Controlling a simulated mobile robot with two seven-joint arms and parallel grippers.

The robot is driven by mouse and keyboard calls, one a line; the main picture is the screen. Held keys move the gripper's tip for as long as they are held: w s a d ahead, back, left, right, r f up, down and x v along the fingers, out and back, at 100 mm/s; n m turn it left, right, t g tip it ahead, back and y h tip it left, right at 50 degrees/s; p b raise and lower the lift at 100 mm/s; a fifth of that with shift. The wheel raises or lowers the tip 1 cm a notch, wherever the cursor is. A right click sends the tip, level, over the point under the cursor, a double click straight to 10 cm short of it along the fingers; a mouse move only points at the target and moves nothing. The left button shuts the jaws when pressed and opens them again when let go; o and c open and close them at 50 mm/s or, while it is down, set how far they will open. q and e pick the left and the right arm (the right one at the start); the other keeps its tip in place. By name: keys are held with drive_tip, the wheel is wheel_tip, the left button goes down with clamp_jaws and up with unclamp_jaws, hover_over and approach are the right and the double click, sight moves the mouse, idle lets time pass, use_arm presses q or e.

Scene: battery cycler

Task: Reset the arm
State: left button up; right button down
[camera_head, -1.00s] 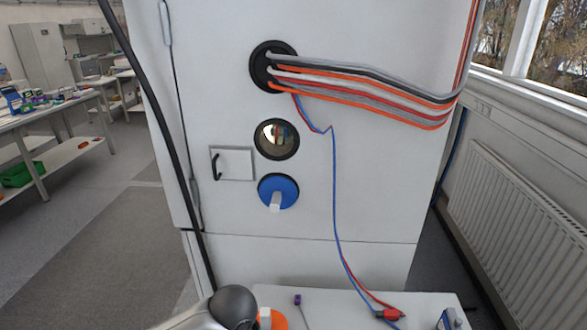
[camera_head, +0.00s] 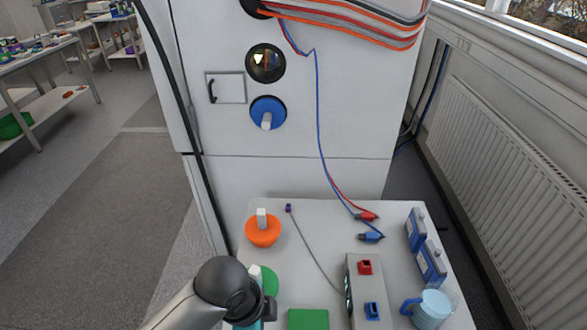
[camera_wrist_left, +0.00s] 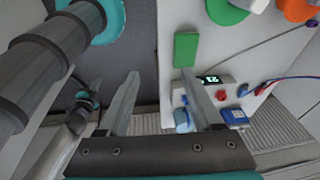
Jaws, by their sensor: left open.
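My left arm (camera_head: 222,287) enters from the bottom of the head view, over the near left edge of the white table (camera_head: 335,212). Its gripper fingers are out of sight there. In the left wrist view my left gripper (camera_wrist_left: 160,75) is open, its two fingers well apart with nothing between them. The green block (camera_wrist_left: 186,49) lies beyond the right finger, and the device with a lit display (camera_wrist_left: 226,92) is to the right of that finger. My right gripper does not show clearly in either view.
On the table are an orange round plug (camera_head: 263,231), a green round plug (camera_head: 268,279), a device (camera_head: 353,268), blue boxes (camera_head: 431,262), a mug (camera_head: 429,310), and red and blue leads. The white cabinet (camera_head: 345,110) stands behind, and a radiator (camera_head: 490,150) is at right.

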use_arm(q)
drive_tip(key=s+a+r+n+t+y, duration=0.2)
drive_tip(key=s+a+n, duration=0.8)
drive_tip(key=n, duration=0.6)
wheel_tip(320, 180, down, 33)
drive_tip(key=s+a+g+b, duration=0.1)
drive_tip(key=s+b, duration=0.1)
drive_tip(key=b, duration=0.8)
drive_tip(key=s+a+f+b, duration=0.1)
drive_tip(key=s+f+b, duration=0.3)
drive_tip(key=s+f, duration=0.3)
drive_tip(key=s+a+f+g+b, duration=0.1)
drive_tip(key=s+f+b, duration=0.4)
drive_tip(key=f, duration=1)
drive_tip(key=s, duration=0.2)
drive_tip(key=shift+s+a+m, duration=0.3)
drive_tip(key=shift+s+a, duration=0.1)
use_arm(e)
wheel_tip(320, 180, down, 19)
drive_tip(key=s, duration=0.2)
drive_tip(key=shift+s+f, duration=0.2)
